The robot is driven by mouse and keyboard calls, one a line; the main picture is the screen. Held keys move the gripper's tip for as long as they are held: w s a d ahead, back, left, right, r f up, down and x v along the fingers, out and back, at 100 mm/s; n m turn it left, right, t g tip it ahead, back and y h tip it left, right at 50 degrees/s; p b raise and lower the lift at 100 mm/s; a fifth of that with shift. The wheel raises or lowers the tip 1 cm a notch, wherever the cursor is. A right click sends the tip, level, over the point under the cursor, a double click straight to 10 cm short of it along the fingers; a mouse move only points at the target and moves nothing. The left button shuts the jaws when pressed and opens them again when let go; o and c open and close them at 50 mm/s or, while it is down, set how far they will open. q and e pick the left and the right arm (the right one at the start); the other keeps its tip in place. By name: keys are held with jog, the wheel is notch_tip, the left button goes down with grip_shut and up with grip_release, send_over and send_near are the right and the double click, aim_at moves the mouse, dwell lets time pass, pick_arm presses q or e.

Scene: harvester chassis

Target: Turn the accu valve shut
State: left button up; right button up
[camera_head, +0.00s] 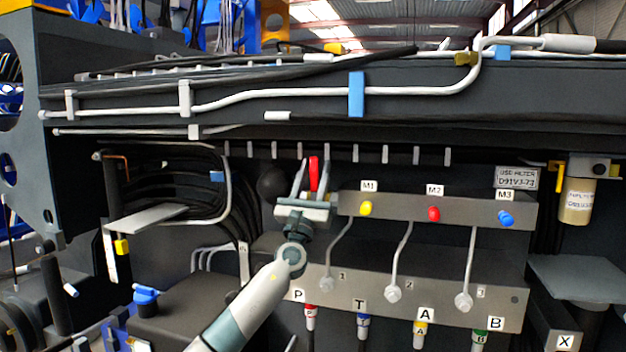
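A red lever handle (314,173) stands upright at the left end of the valve block, and I take it to be the accu valve's handle. My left gripper (312,174) reaches up from the lower left, and its two fingers stand apart, one on each side of the red handle. A gap shows between the left finger and the handle; the right finger is closer, and I cannot tell whether it touches. The valve body below the handle is hidden behind my gripper. My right gripper is not in view.
The grey manifold (385,212) right of my gripper carries yellow, red and blue caps under labels M1, M2 and M3. Bent pipes run down to a lower block (440,292). A frame beam (300,105) with pipes crosses above. A black cable bundle (190,180) is at left.

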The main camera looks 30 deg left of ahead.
aim_at(314, 176)
pick_arm(q)
jog(key=shift+s+f, duration=0.1)
